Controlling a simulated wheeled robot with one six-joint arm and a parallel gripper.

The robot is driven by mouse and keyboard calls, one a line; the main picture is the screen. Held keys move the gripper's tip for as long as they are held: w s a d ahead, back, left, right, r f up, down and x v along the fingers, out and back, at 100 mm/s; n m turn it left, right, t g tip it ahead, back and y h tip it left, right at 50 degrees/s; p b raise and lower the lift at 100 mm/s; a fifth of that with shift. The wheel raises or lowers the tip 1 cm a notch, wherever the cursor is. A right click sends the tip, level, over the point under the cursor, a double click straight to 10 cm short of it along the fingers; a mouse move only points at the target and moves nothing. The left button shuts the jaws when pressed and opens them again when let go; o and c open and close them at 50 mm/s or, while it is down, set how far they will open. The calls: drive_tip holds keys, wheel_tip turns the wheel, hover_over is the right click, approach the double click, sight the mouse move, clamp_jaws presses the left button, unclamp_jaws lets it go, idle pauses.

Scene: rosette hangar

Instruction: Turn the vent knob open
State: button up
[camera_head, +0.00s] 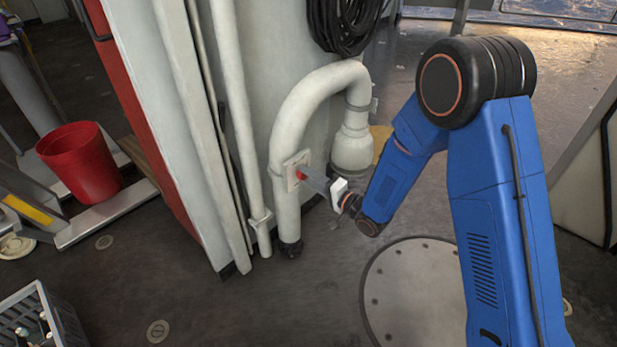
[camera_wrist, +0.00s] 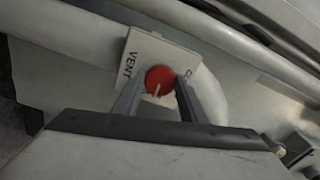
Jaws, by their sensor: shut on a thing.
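The red round vent knob (camera_wrist: 159,81) sits on a pale square plate (camera_wrist: 143,52) lettered "VENT", with another letter partly visible at its right edge. A light mark on the knob points toward the lower side of the wrist picture. In the head view the plate (camera_head: 292,172) is fixed to the curved white pipe, and a bit of the red knob (camera_head: 302,174) shows at my fingertips. My gripper (camera_wrist: 157,88) has a finger on each side of the knob and is shut on it. It also shows in the head view (camera_head: 308,177), reaching in from the right.
The white pipe (camera_head: 285,125) bends over beside thinner vertical pipes (camera_head: 234,110). A black cable coil (camera_head: 343,20) hangs above. A red bucket (camera_head: 77,162) and a grey crate (camera_head: 40,318) stand at left. A round floor hatch (camera_head: 412,290) lies in the floor below my arm.

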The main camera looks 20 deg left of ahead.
drive_tip(key=shift+d+f+m, duration=0.1)
drive_tip(key=shift+m, duration=0.2)
drive_tip(key=o, duration=1.1)
drive_tip(key=shift+c, duration=0.2)
